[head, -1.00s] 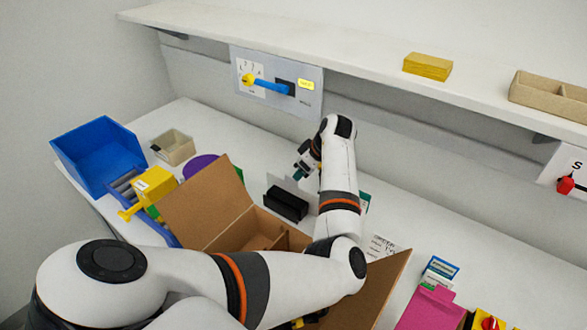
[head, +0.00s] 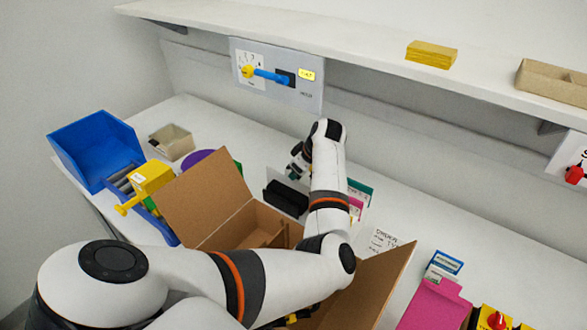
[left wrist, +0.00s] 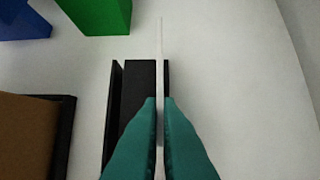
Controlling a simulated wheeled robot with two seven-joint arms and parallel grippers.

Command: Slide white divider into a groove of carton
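The open brown carton (head: 205,196) stands in the front middle with its flaps up, partly hidden by my left arm. A cardboard partition shows inside it. The thin white divider (left wrist: 159,60) stands edge-on at the black stand (head: 287,198), which also shows in the left wrist view (left wrist: 134,90). My left gripper (head: 298,168) is just behind and above the stand. Its teal fingertips (left wrist: 160,103) are closed against both faces of the white divider. My right gripper is not seen.
A blue bin (head: 95,150), a small beige box (head: 172,142) and a yellow block (head: 150,178) are on the left. A pink item (head: 435,305) lies at the front right. A shelf (head: 350,45) overhangs the back.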

